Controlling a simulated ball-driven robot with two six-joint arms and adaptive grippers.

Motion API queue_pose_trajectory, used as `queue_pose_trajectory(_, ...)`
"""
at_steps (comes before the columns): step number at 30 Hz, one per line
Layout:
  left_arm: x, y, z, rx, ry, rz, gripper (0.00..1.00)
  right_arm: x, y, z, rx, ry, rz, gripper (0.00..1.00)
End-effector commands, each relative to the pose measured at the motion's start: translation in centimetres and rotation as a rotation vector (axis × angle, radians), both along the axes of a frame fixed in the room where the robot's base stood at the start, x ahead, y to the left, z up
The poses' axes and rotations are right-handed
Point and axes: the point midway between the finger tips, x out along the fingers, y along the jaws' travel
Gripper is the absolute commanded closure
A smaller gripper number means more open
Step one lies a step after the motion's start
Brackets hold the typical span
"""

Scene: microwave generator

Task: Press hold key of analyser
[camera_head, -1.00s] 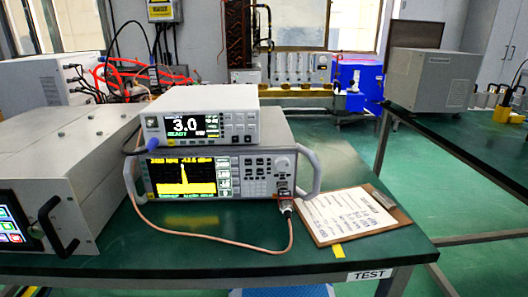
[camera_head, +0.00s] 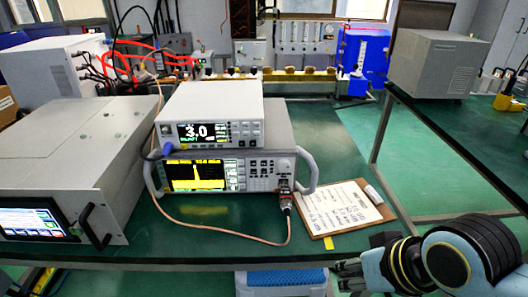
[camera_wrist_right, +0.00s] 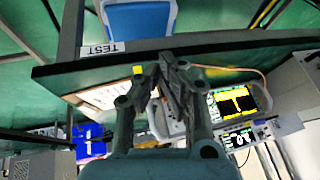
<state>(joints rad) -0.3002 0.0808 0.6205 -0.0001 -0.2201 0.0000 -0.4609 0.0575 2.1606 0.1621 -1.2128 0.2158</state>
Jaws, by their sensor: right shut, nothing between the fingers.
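The analyser (camera_head: 262,184) stands on the green bench under a white meter reading 3.0 (camera_head: 215,100). Its lit screen shows a yellow trace, with small keys to the right of it. The key labels are too small to read, so I cannot pick out the hold key. My right gripper (camera_head: 342,268) is low at the front right, in front of the bench edge and apart from the analyser. It is shut and empty. In the right wrist view the gripper (camera_wrist_right: 170,60) shows with fingers together, and the analyser (camera_wrist_right: 238,104) lies to the right. My left gripper is not in view.
A clipboard (camera_head: 338,208) lies right of the analyser. An orange cable (camera_head: 215,232) loops from its front connector. A large grey unit with a handle (camera_head: 60,180) stands at left. A blue box (camera_head: 282,282) is below the bench edge.

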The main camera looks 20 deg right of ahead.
Motion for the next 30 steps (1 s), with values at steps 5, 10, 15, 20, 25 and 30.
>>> queue_pose_trajectory(5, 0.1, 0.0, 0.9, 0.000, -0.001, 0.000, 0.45, 7.4, 4.9, 1.6, 0.384, -0.152, -0.268, 1.00)
queue_pose_trajectory(10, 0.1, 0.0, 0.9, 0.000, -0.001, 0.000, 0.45, 14.0, 7.9, 1.7, 0.777, -0.244, -0.571, 1.00)
queue_pose_trajectory(15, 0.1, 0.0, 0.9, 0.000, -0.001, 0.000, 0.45, 18.0, 9.0, 1.5, 1.059, -0.286, -0.813, 1.00)
queue_pose_trajectory(20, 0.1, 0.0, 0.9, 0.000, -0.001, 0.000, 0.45, 19.3, 9.1, 1.5, 1.161, -0.300, -0.907, 1.00)
queue_pose_trajectory(25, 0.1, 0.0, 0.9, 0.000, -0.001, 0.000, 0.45, 19.4, 9.1, 1.5, 1.171, -0.303, -0.915, 1.00)
queue_pose_trajectory(30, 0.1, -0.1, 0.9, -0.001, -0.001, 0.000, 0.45, 19.5, 9.0, 1.5, 1.168, -0.303, -0.913, 1.00)
